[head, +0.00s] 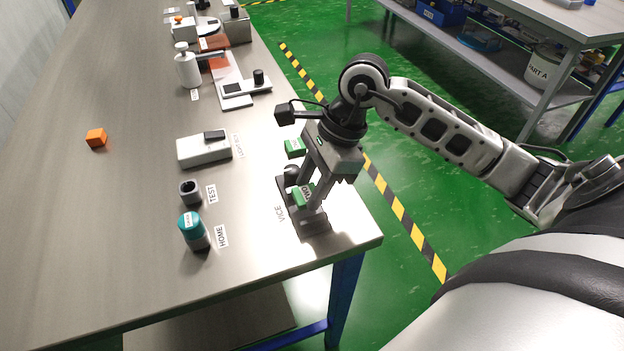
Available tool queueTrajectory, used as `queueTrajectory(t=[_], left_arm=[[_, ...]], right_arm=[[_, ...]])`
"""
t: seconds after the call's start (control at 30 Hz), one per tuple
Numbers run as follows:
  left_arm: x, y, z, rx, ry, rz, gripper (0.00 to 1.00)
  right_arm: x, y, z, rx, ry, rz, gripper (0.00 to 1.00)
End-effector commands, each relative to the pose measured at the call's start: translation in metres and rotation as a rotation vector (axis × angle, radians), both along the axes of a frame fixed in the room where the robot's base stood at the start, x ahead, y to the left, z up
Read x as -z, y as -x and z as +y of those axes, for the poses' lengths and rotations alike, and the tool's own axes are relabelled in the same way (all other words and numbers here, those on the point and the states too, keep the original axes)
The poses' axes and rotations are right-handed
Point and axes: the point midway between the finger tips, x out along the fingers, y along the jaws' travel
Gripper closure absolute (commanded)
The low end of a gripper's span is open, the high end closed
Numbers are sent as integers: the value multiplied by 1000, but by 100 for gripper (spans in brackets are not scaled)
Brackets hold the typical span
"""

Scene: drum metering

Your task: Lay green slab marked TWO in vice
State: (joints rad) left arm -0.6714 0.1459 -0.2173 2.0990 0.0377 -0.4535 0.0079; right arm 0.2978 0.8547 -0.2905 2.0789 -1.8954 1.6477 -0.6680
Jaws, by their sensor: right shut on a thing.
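The green slab marked TWO (299,200) is between the fingers of my right gripper (311,197), which is shut on it. The slab is over the dark vice (318,228) near the table's right edge, and its white label shows partly. The fingers hide part of the slab and of the vice, so I cannot tell whether the slab touches the vice bed. A second green block (294,147) lies just behind the vice. My left gripper is not in view.
An orange cube (96,138) lies farther left. A white pump bottle (187,66) and other devices stand farther back.

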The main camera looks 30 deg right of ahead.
Motion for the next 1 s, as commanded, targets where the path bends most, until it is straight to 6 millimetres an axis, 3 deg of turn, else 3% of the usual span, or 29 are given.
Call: queueTrajectory(t=[0.47,0.77,0.8,0.83,0.87,1.0], left_arm=[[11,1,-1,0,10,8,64],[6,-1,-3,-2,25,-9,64],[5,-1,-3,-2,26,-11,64],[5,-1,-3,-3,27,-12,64],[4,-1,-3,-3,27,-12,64],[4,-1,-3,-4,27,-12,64]], right_arm=[[10,0,0,0,1,-2,88],[14,0,0,0,0,-1,88],[14,0,0,0,1,-1,55],[15,0,0,0,1,0,46],[15,0,0,0,1,1,41],[16,2,0,-3,0,7,41]])
